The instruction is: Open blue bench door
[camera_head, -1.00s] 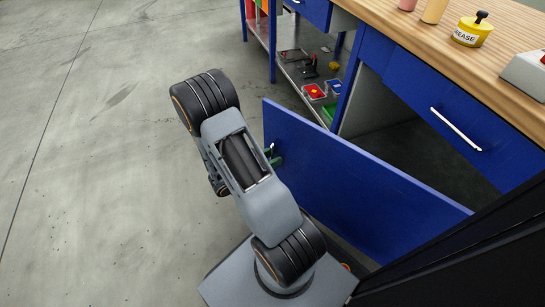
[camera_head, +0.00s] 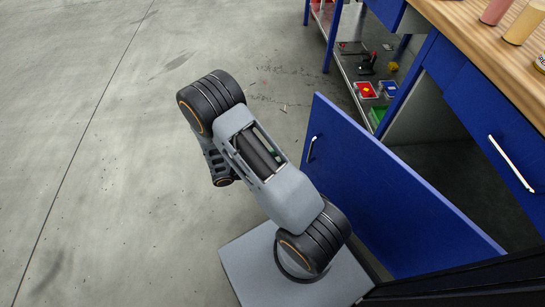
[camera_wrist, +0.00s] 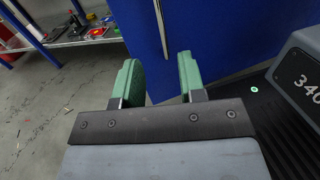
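The blue bench door (camera_head: 385,190) stands swung out from the bench, and the dark inside of the cabinet shows behind it. Its silver handle (camera_head: 312,147) is near the door's free edge. In the wrist view the door (camera_wrist: 225,35) fills the upper middle, and the handle (camera_wrist: 160,28) runs upright ahead of the gap between the fingers. My gripper (camera_wrist: 160,75) has two green fingers spread apart with nothing between them. In the head view my arm hides most of the gripper, left of the door and apart from the handle.
The bench's wooden top (camera_head: 460,20) and a drawer with a silver handle (camera_head: 512,163) are at the right. A lower shelf (camera_head: 352,68) with small bins and tools is behind the door. The concrete floor (camera_head: 80,120) at the left is clear.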

